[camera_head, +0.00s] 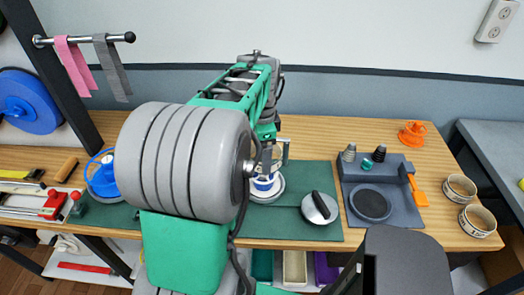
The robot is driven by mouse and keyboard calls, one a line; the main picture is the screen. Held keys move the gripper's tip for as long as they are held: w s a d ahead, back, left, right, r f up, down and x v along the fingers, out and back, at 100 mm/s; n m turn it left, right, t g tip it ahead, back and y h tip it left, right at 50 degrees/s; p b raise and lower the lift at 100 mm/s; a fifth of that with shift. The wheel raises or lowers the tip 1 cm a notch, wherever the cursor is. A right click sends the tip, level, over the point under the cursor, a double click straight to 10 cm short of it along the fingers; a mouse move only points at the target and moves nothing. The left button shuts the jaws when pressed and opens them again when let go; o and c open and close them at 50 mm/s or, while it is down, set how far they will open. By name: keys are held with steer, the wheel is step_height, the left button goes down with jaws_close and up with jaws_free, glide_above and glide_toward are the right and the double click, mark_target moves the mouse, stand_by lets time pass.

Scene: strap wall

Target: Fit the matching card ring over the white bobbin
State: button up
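My gripper (273,160) is at the middle of the table, partly hidden behind my own arm. A white round piece with a blue band (264,184) is directly below or between its fingers. A white disc-like base (268,194), which looks like the white bobbin's flange, lies under it on the green mat. I cannot tell whether the banded piece is a ring around the bobbin, or whether the fingers touch it. Two pale card rings with dark printed marks, one farther back (459,188) and one nearer (478,220), stand at the table's right end.
The wooden table (320,138) carries a green mat (300,230). A silver disc with a black handle (320,207) is right of the gripper. A grey tray (410,222) holds small cones. An orange piece (411,134) is behind; a blue-and-white one (103,178) is left.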

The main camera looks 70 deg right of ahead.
step_height(320, 180, down, 6)
steer(key=b, duration=0.4)
steer(key=shift+a+f+b, duration=0.1)
steer(key=shift+f+b, duration=0.25)
steer(key=shift+f, duration=0.25)
steer(key=c, duration=0.5)
steer(key=shift+o, duration=0.2)
steer(key=shift+f, duration=0.2)
steer(key=o, duration=1.6)
steer(key=shift+c, duration=0.2)
steer(key=shift+r, duration=0.1)
step_height(320, 180, up, 8)
steer(key=shift+f, duration=0.15)
